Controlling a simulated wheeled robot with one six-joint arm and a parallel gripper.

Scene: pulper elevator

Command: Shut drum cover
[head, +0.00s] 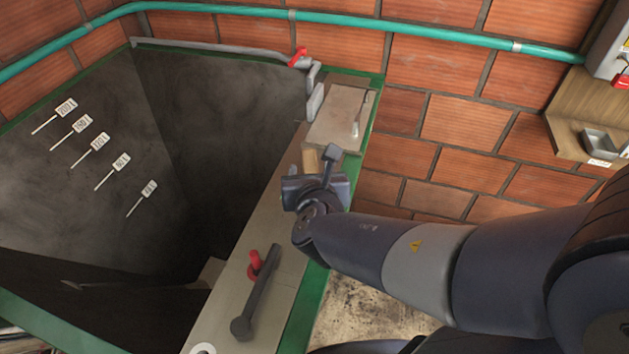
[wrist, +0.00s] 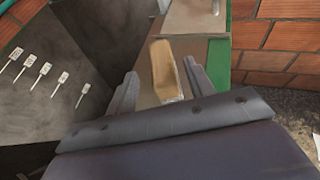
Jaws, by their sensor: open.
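A beige plate with an upright handle, possibly the drum cover (head: 335,112), sits at the far end of the ledge in the head view; its near part shows at the top of the wrist view (wrist: 195,17). I cannot tell whether it is open or shut. My gripper (head: 309,166) is over the ledge, just on the near side of this plate. In the wrist view its fingers (wrist: 162,72) are spread. A tan, wood-like block (wrist: 166,72) shows between and beyond them; contact cannot be told. My gripper partly hides the block in the head view.
A deep dark hopper (head: 225,110) with several white level tags lies left of the ledge (head: 230,305). A dark lever (head: 256,295) and a red knob stand on the near ledge. A brick wall, teal pipe (head: 400,27) and wooden shelf (head: 565,125) are behind.

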